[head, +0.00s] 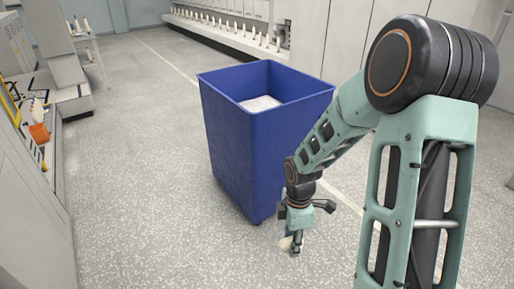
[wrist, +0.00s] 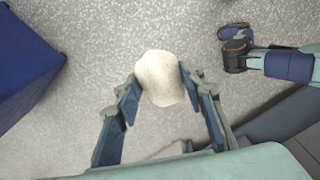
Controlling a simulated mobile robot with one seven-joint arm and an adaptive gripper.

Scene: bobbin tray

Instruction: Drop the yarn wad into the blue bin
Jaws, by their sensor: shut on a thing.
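The yarn wad (wrist: 160,78) is a cream-white rounded lump. My gripper (wrist: 158,80) is shut on it, with one finger on each side in the wrist view. In the head view my gripper (head: 292,245) hangs low in front of the blue bin, near its right front side, and part of the wad (head: 285,243) shows at the fingers. The blue bin (head: 232,140) is tall, square and open at the top, standing on the floor. Some whitish material (head: 261,103) lies inside it. In the wrist view a part of the bin (wrist: 25,65) shows at the upper left, apart from the wad.
A grey machine or bench (head: 25,175) runs along the left, with an orange thing (head: 39,133) on it. A machine with several white cones (head: 225,28) stands along the back. The speckled floor (head: 150,190) left of the bin is clear.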

